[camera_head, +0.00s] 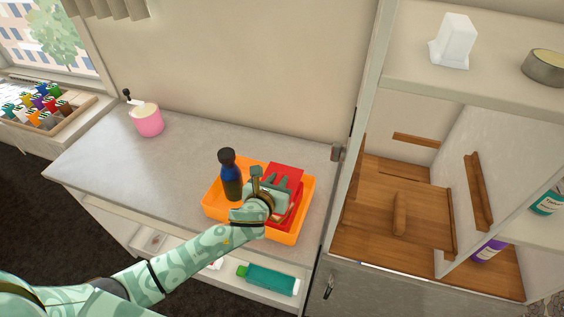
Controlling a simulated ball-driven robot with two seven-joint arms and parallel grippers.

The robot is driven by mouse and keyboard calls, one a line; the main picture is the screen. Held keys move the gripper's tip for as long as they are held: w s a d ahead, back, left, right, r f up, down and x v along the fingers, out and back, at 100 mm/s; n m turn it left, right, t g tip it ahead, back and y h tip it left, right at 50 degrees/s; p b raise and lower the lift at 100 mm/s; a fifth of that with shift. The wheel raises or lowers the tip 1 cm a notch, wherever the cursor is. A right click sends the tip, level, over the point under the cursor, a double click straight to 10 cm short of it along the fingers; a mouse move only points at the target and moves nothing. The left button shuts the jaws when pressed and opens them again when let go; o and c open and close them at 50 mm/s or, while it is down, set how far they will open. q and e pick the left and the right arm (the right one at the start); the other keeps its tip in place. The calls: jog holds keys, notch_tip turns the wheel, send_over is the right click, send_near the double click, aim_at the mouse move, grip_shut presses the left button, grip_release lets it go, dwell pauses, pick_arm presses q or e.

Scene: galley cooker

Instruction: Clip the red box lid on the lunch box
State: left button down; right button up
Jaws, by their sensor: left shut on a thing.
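A red box lid (285,170) shows in the head view, over the right part of an orange tray (212,208) on the grey counter. My left gripper (270,186) is over the tray, shut on the red lid, and hides much of it. More red with a pale edge shows below the gripper. I cannot tell whether this is the lunch box or part of the lid, nor whether lid and box touch. My right gripper is not in view.
A dark blue bottle (231,178) stands upright in the tray, left of my gripper. A pink pot (147,120) stands at the counter's back left. The counter between them is clear. An open shelf unit (365,100) rises on the right. A green bottle (268,279) lies on the shelf below.

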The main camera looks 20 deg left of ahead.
pick_arm(q)
jog(key=shift+w+r, duration=0.25)
jog(key=shift+w, duration=0.35)
jog(key=shift+w+f, duration=0.1)
jog(key=shift+f, duration=0.1)
jog(key=shift+r+p, duration=0.1)
jog(key=shift+p, duration=0.3)
jog(key=shift+f+b, duration=2.5)
jog(key=shift+f, duration=0.85)
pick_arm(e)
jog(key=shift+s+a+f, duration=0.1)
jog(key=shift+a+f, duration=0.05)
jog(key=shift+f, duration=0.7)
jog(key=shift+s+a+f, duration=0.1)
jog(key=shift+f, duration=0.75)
pick_arm(q)
jog(key=shift+f, duration=0.25)
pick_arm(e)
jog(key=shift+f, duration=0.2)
pick_arm(q)
jog(key=c, duration=0.6)
grip_release()
jog(key=shift+r, duration=0.1)
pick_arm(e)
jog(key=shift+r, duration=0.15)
